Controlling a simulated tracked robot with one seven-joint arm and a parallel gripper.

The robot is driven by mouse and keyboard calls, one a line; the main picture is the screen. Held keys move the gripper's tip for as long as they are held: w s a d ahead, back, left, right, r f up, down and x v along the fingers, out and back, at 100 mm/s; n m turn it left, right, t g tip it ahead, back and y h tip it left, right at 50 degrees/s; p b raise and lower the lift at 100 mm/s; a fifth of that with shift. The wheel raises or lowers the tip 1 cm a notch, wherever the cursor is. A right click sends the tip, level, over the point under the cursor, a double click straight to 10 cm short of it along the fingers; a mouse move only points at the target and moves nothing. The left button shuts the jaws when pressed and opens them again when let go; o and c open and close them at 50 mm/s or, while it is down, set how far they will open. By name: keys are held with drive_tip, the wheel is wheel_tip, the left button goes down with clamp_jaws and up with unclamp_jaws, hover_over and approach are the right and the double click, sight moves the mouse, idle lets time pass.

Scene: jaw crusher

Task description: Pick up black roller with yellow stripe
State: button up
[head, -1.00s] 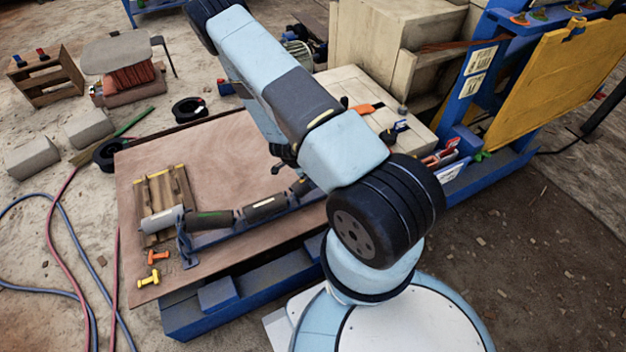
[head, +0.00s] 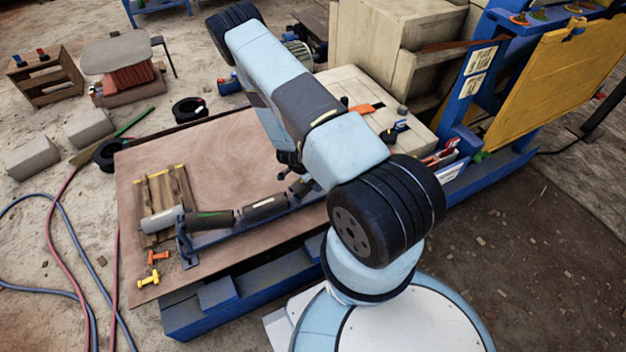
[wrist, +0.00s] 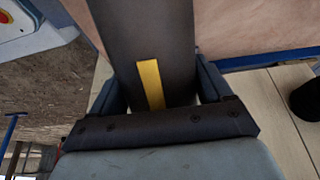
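The black roller with a yellow stripe (wrist: 148,30) fills the middle of the wrist view, with its stripe facing the camera. It lies between the two fingers of my gripper (wrist: 156,68), and their inner faces appear to touch its sides. Small light gaps show near the finger bases. The roller's far end runs out of the top of the picture.
The brown board (head: 225,145) carries a blue frame with a green-striped roller (head: 208,219) and a dark grey roller (head: 265,207). A wooden pallet (head: 162,190) lies beside it. A cream bench (head: 360,88) and yellow panel (head: 560,75) stand behind, right.

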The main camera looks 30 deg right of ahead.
drive_tip(key=c, duration=1.3)
drive_tip(key=shift+o, duration=0.2)
drive_tip(key=shift+r, duration=0.1)
